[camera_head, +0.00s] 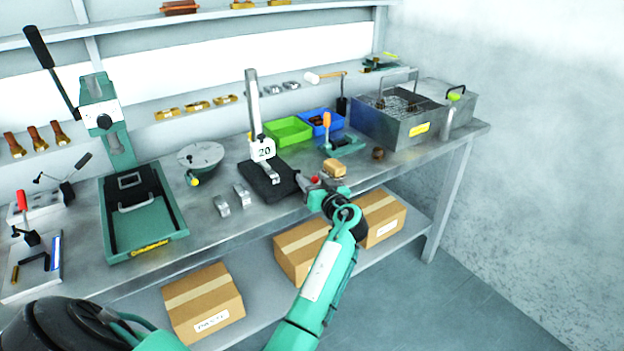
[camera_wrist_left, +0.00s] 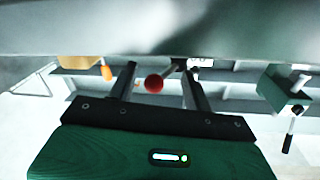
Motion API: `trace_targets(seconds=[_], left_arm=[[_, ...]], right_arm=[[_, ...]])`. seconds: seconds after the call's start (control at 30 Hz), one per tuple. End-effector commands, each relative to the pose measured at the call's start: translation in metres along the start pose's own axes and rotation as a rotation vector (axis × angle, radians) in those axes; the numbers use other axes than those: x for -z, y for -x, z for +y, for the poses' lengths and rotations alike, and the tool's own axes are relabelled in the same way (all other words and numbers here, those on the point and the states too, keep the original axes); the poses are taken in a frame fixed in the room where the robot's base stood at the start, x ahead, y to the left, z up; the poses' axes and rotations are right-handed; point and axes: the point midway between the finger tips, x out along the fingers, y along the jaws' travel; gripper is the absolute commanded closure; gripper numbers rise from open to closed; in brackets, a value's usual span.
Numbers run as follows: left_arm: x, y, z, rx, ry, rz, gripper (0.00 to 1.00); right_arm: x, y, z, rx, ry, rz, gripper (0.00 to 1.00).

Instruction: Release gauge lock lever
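The gauge (camera_head: 262,150) is a tall metal column with a white "20" slider on a black base (camera_head: 268,186), mid-bench. A red ball knob (camera_head: 315,180) shows right of the base, close to my left gripper (camera_head: 306,183). In the left wrist view the red knob (camera_wrist_left: 153,84) is on a thin rod and appears between the two spread fingers of my left gripper (camera_wrist_left: 158,72), with space on both sides. How deep it sits between them is unclear. The rod's link to the gauge is hard to make out. My right gripper is not in view.
Green (camera_head: 288,131) and blue (camera_head: 322,121) bins lie behind. A green press (camera_head: 140,205) stands left. Cartons (camera_head: 205,300) sit on the lower shelf.

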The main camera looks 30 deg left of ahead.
Motion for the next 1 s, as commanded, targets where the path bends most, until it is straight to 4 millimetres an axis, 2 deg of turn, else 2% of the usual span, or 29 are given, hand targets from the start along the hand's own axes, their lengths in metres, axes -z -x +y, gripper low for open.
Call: trace_targets(seconds=[0.03,0.2,0.57,0.87,1.0], left_arm=[[0.0,0.0,0.0,0.0,0.0,0.0,0.59],[0.0,0.0,0.0,0.0,0.0,0.0,0.91],[0.001,-0.001,0.0,-0.011,0.001,0.003,0.93],[0.0,0.003,-0.009,-0.179,0.003,0.037,0.93],[0.001,0.004,-0.011,-0.224,0.002,0.048,0.91]], right_arm=[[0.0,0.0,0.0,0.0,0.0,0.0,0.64],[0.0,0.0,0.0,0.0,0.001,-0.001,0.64],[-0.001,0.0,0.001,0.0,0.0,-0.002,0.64],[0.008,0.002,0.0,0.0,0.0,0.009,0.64],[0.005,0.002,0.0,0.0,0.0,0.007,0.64]])
